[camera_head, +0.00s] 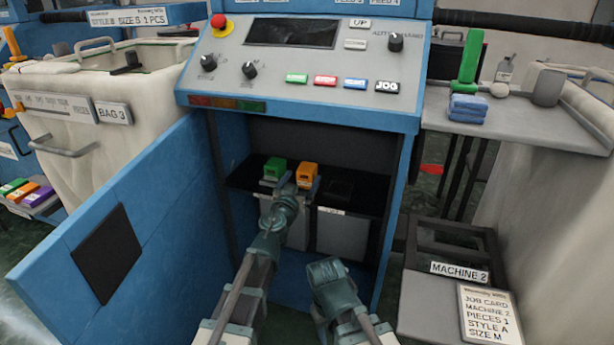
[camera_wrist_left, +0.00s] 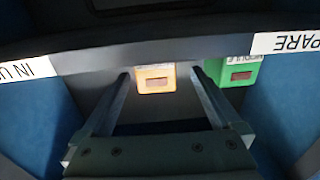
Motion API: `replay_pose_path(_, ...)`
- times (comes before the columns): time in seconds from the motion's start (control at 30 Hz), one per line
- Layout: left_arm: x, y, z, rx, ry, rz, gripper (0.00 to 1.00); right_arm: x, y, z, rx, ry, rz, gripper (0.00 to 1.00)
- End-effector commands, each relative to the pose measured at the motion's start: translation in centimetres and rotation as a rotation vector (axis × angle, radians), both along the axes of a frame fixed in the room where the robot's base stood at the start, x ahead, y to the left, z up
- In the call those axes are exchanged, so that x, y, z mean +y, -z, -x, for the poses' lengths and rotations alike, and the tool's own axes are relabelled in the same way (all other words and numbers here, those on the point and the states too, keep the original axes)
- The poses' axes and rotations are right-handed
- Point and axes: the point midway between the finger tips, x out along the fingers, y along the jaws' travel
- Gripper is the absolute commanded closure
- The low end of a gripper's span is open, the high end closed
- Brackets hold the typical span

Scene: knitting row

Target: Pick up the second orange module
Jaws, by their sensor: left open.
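An orange module (camera_head: 307,174) sits on the dark shelf inside the blue machine's open cabinet, just right of a green module (camera_head: 275,169). My left gripper (camera_head: 288,188) is at the shelf front, close to both modules and partly blending with them. In the left wrist view my left gripper (camera_wrist_left: 160,82) is open, and the orange module (camera_wrist_left: 155,78) shows between its fingers with gaps on both sides. The green module (camera_wrist_left: 236,72) shows beyond the right finger. My right arm's end (camera_head: 330,277) is low in front of the cabinet; its fingers are not clear.
The blue cabinet door (camera_head: 150,200) stands open at left. The shelf (camera_head: 370,197) bears an "IN U..." label (camera_wrist_left: 25,71) and a "SPARE" label (camera_wrist_left: 287,43). The control panel (camera_head: 300,65) overhangs the opening. A tray (camera_head: 40,208) at far left holds coloured modules.

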Motion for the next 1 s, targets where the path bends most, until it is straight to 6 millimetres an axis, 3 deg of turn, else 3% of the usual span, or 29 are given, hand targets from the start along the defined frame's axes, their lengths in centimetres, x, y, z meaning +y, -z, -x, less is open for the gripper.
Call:
replay_pose_path(0.27,-1.6,-0.4,-3.9,0.000,0.001,0.000,0.03,0.0,-0.4,0.0,0.000,0.000,0.000,0.50)
replay_pose_path(0.53,-1.6,-0.4,-4.0,0.000,0.001,0.000,0.04,0.0,-0.4,0.0,0.000,0.000,0.000,0.50)
replay_pose_path(1.0,-1.6,-0.4,-4.0,0.000,0.000,0.000,0.89,0.0,-0.4,0.0,0.000,0.000,0.000,0.50)
